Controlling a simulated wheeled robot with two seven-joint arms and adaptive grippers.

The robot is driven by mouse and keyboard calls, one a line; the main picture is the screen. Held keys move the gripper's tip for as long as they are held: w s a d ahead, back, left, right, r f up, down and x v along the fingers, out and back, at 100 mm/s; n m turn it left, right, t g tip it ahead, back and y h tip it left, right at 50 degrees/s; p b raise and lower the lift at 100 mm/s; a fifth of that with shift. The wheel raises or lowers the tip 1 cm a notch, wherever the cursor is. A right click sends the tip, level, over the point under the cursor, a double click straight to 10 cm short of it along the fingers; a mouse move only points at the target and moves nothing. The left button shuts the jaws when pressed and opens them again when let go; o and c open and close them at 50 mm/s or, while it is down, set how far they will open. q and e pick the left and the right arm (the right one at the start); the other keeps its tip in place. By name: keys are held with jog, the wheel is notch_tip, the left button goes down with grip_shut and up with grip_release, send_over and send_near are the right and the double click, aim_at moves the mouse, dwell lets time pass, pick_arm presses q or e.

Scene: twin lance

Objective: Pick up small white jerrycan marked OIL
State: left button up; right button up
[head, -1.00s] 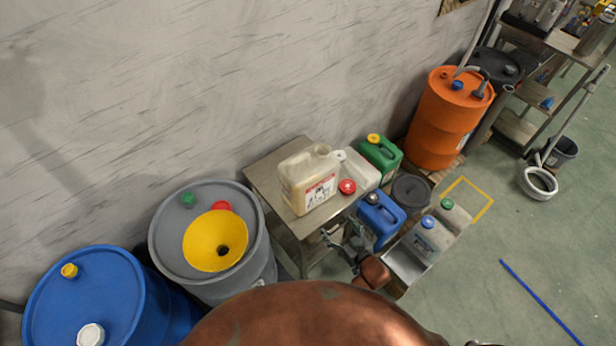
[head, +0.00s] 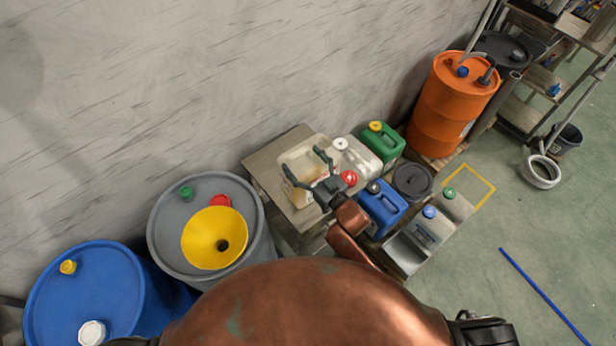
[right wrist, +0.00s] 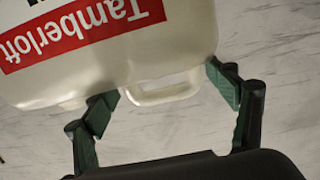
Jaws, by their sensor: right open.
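A cream-white jerrycan (head: 318,146) stands on the small metal table in the head view, partly hidden by my right gripper. In the right wrist view the can (right wrist: 120,75) shows upside down, with a red band reading "Tamberloft" and a moulded handle (right wrist: 165,92). I see no OIL marking on it. My right gripper (head: 306,168) is open over the can. In the right wrist view its fingers (right wrist: 162,96) stand on either side of the handle, not closed on it. Another whitish can (head: 361,158) with a white cap stands just behind. My left gripper is not in view.
A grey drum (head: 165,235) with a yellow funnel (head: 208,236) is at left. The wall is close behind.

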jog(key=shift+x, duration=0.9)
jog(key=shift+a, duration=0.1)
jog(key=c, duration=1.5)
jog(key=shift+r, duration=0.1)
